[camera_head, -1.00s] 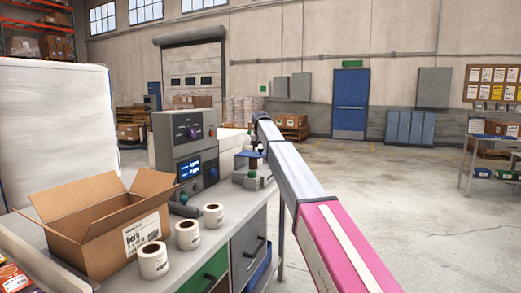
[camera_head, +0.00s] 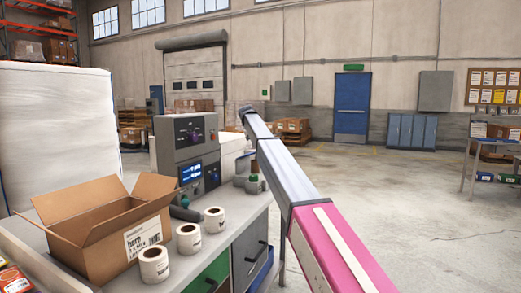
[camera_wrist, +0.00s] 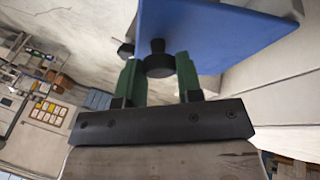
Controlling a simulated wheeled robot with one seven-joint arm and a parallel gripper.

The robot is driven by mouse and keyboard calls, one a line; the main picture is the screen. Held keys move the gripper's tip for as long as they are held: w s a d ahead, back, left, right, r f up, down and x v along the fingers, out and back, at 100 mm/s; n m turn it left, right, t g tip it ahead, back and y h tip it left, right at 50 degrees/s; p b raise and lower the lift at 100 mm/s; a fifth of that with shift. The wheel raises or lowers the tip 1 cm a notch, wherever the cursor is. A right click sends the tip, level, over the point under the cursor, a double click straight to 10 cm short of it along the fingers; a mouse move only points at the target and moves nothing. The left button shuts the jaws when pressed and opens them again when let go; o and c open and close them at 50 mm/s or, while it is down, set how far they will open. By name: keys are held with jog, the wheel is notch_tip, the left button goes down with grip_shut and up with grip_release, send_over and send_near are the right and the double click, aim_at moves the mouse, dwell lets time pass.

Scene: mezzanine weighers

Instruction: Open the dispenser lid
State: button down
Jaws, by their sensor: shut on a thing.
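In the wrist view, the green fingers of my gripper (camera_wrist: 158,80) are shut on a black knob (camera_wrist: 157,60). The knob is fixed to a flat blue panel, which looks like the dispenser lid (camera_wrist: 215,30). The lid fills the upper right of that view, with wall and floor behind it. In the head view, a white body that looks like the dispenser (camera_head: 231,152) stands behind the grey control unit, partly hidden by my arm. My gripper and the blue lid are hidden there, so I cannot tell how far the lid stands from the body.
The grey control unit (camera_head: 186,150) stands left of my arm. An open cardboard box (camera_head: 100,225) and three label rolls (camera_head: 188,238) sit on the bench's near side. A small brown and green object (camera_head: 255,180) stands close beside my arm.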

jog(key=shift+w+a+r+n+g+h, duration=0.2)
jog(key=shift+w+a+r+g+h, duration=0.1)
jog(key=shift+a+r+h, duration=0.5)
jog(key=shift+w+a+r+n+g+h, duration=0.2)
jog(key=shift+w+a+r+h, duration=0.05)
jog(key=shift+a+r+h, duration=0.5)
jog(key=c, duration=0.8)
grip_release()
jog(key=shift+v, duration=3.7)
